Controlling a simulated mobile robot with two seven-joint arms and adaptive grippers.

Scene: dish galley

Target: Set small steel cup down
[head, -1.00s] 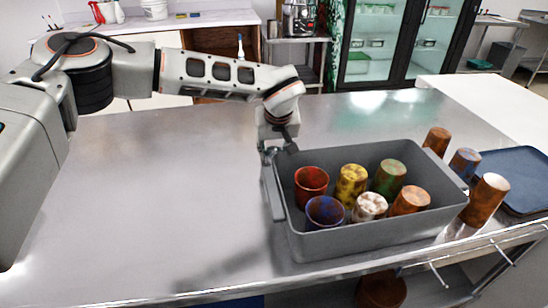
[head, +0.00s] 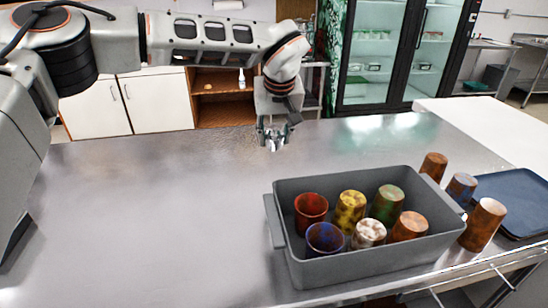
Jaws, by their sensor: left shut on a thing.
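My left gripper (head: 273,130) hangs pointing down over the steel counter (head: 150,210), behind the back left corner of the grey tub. It is shut on a small shiny thing, the small steel cup (head: 272,144), which shows just below the fingers. The fingers hide part of the cup, and I cannot tell whether it touches the counter. My right gripper is not in view.
The grey tub (head: 278,240) holds several coloured cups, among them a red cup (head: 311,212) and a blue cup (head: 325,240). A brown cup (head: 483,225) and two others stand right of it, by a blue tray (head: 520,190). The counter's left is clear.

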